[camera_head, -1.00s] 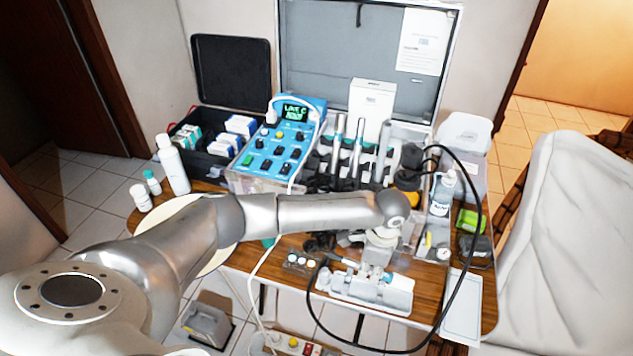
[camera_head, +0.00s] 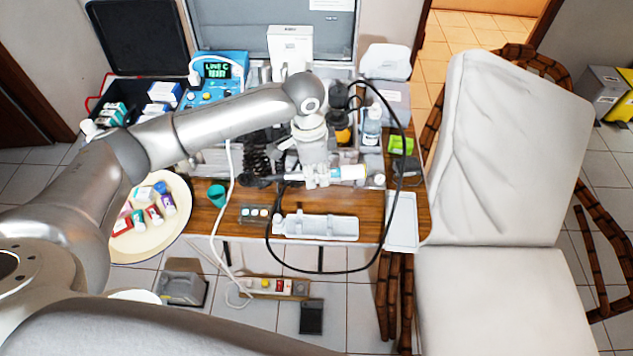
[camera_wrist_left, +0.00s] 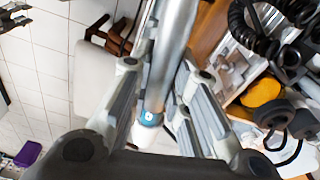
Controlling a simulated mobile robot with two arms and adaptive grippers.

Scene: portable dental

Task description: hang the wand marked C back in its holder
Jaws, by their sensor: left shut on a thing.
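My left gripper (camera_head: 318,178) is shut on a wand (camera_head: 347,172), held level above the table, in front of the unit. The wand has a white end with a teal band at the right and a dark cable end at the left. In the left wrist view the silver wand (camera_wrist_left: 172,50) runs between the two fingers; its teal band (camera_wrist_left: 149,118) carries a small white mark, too small to read. The holder area behind is mostly hidden by my left arm; black coiled cords (camera_head: 257,155) hang there. My right gripper is not in view.
A white tray (camera_head: 320,228) lies below the wand near the table's front edge. A black hose (camera_head: 405,130) loops around the right side. The blue control box (camera_head: 222,72) shows "LINE C". A bottle (camera_head: 372,128) stands at the right; a round tray (camera_head: 178,218) is at the left.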

